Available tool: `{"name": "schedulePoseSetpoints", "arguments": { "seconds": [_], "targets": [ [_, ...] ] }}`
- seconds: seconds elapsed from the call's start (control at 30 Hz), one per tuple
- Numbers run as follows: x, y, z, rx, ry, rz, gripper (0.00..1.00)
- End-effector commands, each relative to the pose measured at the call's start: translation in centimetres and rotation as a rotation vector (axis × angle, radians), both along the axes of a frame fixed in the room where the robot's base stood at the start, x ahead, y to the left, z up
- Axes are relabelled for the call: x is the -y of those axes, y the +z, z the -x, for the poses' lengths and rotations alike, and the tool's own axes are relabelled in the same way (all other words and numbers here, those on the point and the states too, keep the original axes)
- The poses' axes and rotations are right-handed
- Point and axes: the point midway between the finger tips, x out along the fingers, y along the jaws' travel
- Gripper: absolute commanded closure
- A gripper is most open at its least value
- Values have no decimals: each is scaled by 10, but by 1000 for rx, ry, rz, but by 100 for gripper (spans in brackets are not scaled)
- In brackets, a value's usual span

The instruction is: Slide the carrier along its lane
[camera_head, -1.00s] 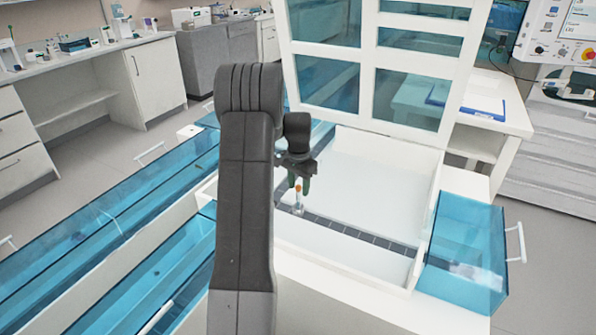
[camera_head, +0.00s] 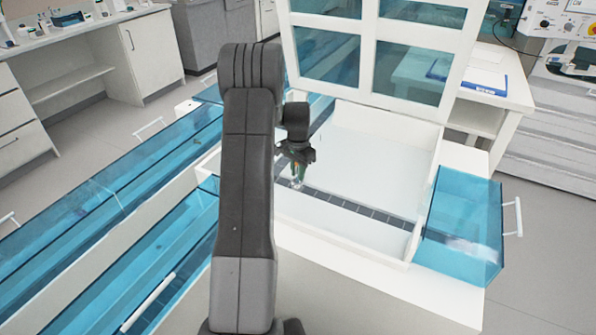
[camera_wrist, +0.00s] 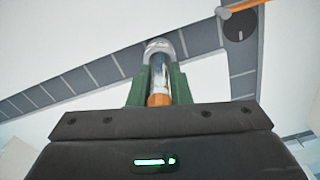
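The carrier appears as a small clear, silvery upright tube with an orange lower part (camera_wrist: 159,100) in the wrist view. It stands on the dark grey segmented lane (camera_wrist: 108,73), which also shows in the head view (camera_head: 345,204) along the floor of the white tray. My gripper (camera_wrist: 161,80) points down at the carrier, with one green finger on each side of it. The fingers lie close to it; whether they press on it I cannot tell. In the head view my gripper (camera_head: 298,172) hides the carrier's top.
The white tray's walls (camera_head: 428,215) surround the lane, and a raised blue-paned lid (camera_head: 372,50) stands behind. A blue transparent box (camera_head: 462,228) is at the right. In the wrist view an orange rod (camera_wrist: 244,8) crosses a dark lane corner.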

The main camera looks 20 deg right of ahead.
Motion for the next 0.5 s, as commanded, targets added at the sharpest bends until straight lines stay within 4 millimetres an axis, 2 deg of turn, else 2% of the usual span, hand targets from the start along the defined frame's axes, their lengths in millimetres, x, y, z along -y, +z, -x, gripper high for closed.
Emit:
{"name": "schedulePoseSetpoints", "arguments": {
  "seconds": [0.5],
  "targets": [
    [11,0,12,0,-2,0,100]
  ]
}}
